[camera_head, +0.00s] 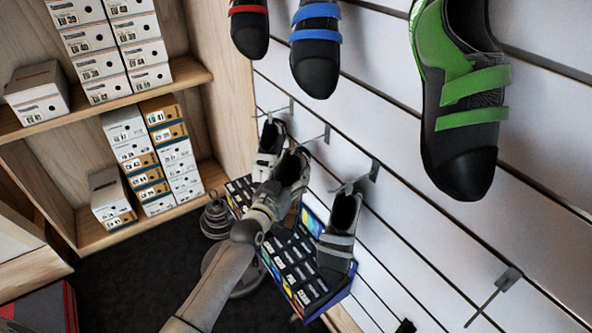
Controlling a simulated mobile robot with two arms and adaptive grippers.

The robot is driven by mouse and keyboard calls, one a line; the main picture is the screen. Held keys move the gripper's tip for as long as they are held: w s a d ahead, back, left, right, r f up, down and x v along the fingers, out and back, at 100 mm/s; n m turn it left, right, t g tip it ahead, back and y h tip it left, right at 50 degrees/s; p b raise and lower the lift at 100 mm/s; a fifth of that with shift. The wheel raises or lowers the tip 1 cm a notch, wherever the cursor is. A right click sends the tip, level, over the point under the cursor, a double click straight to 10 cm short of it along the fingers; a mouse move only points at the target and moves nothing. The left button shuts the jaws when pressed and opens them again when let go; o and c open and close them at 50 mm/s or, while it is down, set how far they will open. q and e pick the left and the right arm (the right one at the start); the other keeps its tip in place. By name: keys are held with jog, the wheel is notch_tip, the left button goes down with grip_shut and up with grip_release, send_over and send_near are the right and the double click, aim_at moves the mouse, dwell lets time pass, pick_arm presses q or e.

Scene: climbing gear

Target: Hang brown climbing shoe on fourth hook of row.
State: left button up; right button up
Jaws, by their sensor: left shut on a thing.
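My left gripper (291,171) is among the small shoes by the slatted wall. It is shut on a shoe, mostly hidden behind the gripper; a brownish part (291,214) shows below it, which looks like the brown climbing shoe. Whether this shoe touches a hook cannot be made out. A hook (325,134) shows just above and right of the gripper. A bare hook (506,280) sticks out at the lower right. My right gripper is not in view.
A grey strapped shoe (340,238) hangs right of the gripper, and a pale shoe (270,139) hangs left. Green (465,100), blue (315,55) and red-strapped (249,27) shoes hang above. A display box (303,285) stands below. Shelves (205,165) hold shoe boxes.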

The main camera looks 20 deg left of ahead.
aim_at(280, 180)
pick_arm(q)
jog(key=shift+s+a+r, duration=0.1)
dwell(0.3)
jog(key=shift+s+a, duration=0.3)
jog(key=shift+s, duration=0.15)
jog(key=shift+s+a+p, duration=0.6)
jog(key=shift+s+a, duration=0.1)
jog(key=shift+s, duration=0.2)
jog(key=s+a+r+p, duration=0.1)
jog(key=s+a+p, duration=0.2)
jog(key=s+a, duration=0.2)
jog(key=shift+s+a, duration=0.25)
jog(key=shift+s, duration=0.75)
